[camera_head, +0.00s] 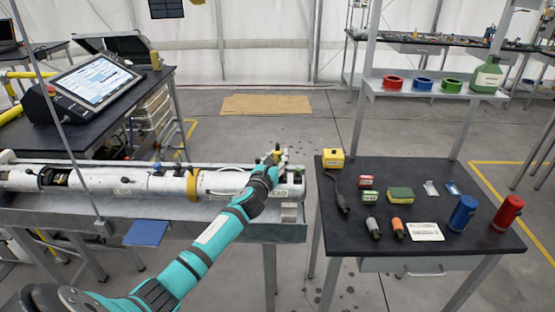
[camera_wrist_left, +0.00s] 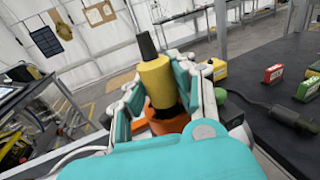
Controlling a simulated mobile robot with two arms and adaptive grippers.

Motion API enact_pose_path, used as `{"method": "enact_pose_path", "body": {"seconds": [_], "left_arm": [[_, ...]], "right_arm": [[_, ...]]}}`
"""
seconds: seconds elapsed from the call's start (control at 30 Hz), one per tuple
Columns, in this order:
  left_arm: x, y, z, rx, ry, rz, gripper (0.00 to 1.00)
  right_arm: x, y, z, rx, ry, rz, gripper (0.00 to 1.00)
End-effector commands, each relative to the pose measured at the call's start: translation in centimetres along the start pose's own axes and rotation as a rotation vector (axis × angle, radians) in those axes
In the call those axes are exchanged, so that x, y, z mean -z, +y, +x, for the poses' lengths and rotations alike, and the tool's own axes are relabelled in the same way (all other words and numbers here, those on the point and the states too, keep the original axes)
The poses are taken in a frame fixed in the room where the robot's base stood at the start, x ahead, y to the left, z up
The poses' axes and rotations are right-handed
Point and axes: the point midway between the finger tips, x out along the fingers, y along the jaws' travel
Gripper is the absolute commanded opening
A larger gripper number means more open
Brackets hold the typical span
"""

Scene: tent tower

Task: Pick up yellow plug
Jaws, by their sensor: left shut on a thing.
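The yellow plug (camera_wrist_left: 157,83) is a yellow cylinder with a black tip and an orange part at its lower end. My left gripper (camera_wrist_left: 160,95) is shut on it, with teal and grey fingers on both sides, in the left wrist view. In the head view my left gripper (camera_head: 272,160) is at the right end of the white tube (camera_head: 150,183), with the yellow plug (camera_head: 277,153) showing small at its tip. I cannot tell in that view whether the plug touches the tube. My right gripper is not in view.
Right of the gripper, a dark table (camera_head: 345,218) holds a yellow box (camera_head: 333,158) with a black cable, a sponge (camera_head: 401,194), a blue can (camera_head: 463,213), a red can (camera_head: 508,212) and small parts. A narrow floor gap separates it from the tube's bench.

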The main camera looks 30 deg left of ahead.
Motion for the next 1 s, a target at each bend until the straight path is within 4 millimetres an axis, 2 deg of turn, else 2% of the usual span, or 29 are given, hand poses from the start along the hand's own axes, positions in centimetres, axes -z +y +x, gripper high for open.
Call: {"method": "enact_pose_path", "body": {"seconds": [0.03, 0.1, 0.47, 0.67, 0.8, 0.87, 1.0], "left_arm": [[0.0, 0.0, 0.0, 0.000, 0.000, 0.000, 0.08], [0.0, 0.0, 0.0, 0.000, 0.000, 0.000, 0.00], [-0.2, 0.0, 0.0, 0.000, -0.001, 0.001, 0.00], [-1.8, 0.1, 0.0, 0.001, -0.004, 0.004, 0.00], [-4.1, 0.1, 0.0, 0.002, -0.006, 0.007, 0.00], [-3.4, 0.2, -1.4, 0.001, 0.001, 0.005, 0.00], [-3.6, 0.6, -4.4, 0.002, 0.001, 0.005, 0.00]], "right_arm": [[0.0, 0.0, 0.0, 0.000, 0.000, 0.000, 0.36], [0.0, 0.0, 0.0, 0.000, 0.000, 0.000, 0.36], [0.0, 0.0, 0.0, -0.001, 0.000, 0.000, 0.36], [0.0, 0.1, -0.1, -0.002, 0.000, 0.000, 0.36], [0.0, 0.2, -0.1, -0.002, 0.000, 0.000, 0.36], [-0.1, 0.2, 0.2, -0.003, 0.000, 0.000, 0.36], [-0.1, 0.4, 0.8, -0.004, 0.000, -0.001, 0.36]]}}
